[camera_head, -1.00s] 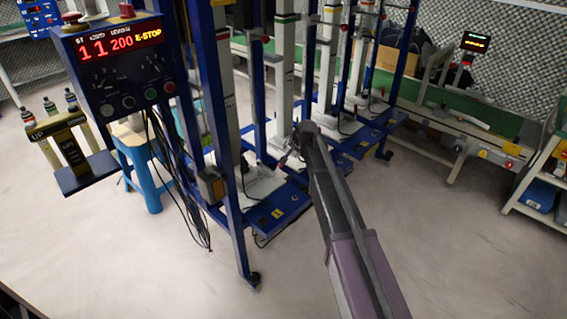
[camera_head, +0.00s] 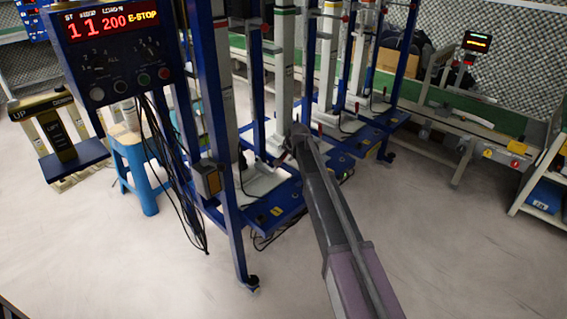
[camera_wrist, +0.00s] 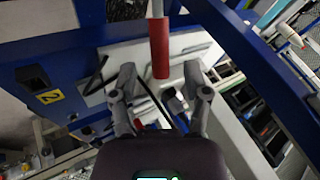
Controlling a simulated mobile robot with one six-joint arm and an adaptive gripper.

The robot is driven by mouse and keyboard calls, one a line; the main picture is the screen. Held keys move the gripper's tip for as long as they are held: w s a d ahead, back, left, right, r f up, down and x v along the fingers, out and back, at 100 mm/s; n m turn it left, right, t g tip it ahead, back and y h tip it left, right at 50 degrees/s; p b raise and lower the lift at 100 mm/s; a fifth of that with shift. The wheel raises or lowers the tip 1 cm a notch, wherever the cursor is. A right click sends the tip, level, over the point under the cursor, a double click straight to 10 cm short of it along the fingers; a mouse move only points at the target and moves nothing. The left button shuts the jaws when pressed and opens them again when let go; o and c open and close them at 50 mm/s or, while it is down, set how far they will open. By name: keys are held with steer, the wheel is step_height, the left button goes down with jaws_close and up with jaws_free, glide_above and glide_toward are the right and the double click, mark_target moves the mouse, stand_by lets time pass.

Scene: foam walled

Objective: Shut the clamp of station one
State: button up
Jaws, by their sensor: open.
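In the wrist view a red grip (camera_wrist: 160,60) on a pale metal rod comes in from the top middle, which looks like the clamp's handle. My gripper (camera_wrist: 160,76) is open, with one finger on each side of the lower end of the red grip. I see no clear contact, and the depth between them is hard to judge. In the head view my gripper (camera_head: 283,155) is at the blue frame's near station, small and partly hidden by my arm. The clamp's body cannot be made out there.
Blue posts (camera_head: 216,130) and a blue base plate (camera_head: 275,208) with a yellow label surround the gripper. A control box (camera_head: 112,50) with a red display reads E-STOP. A blue stool (camera_head: 137,170) stands left. The floor in front is clear.

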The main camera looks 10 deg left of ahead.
steer(key=shift+b+x, duration=1.3)
steer(key=shift+x, duration=0.65)
jaws_close()
